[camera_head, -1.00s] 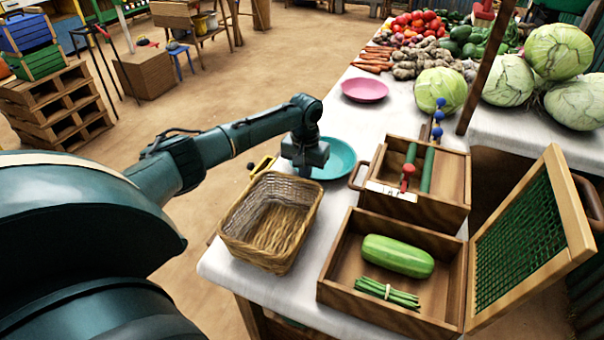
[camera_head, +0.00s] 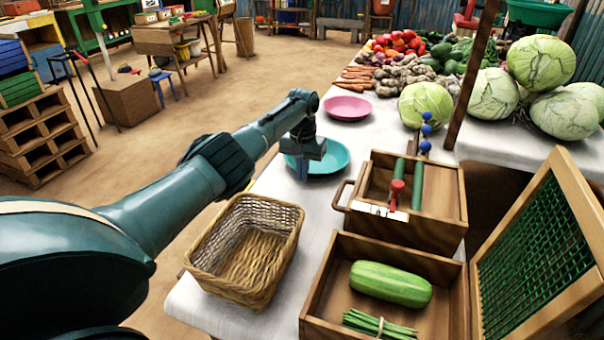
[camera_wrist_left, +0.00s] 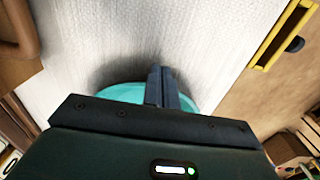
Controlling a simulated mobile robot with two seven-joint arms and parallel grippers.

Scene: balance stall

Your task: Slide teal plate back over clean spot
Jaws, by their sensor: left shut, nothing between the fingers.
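The teal plate (camera_head: 334,156) lies on the white tablecloth, between the pink plate and the basket. My left gripper (camera_head: 303,172) points down at the plate's near left side, shut and empty. In the left wrist view the shut fingers (camera_wrist_left: 161,76) stand in front of the teal plate (camera_wrist_left: 122,94), whose rim shows on both sides of them. I cannot tell whether the fingertips touch the plate. No clean spot can be made out on the cloth; anything under the plate is hidden. My right gripper is not in view.
A wicker basket (camera_head: 206,278) stands nearer me. A wooden box with rollers (camera_head: 440,235) is right of the plate, above an open crate (camera_head: 318,312) holding a gourd. The pink plate (camera_head: 348,108) lies farther back.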

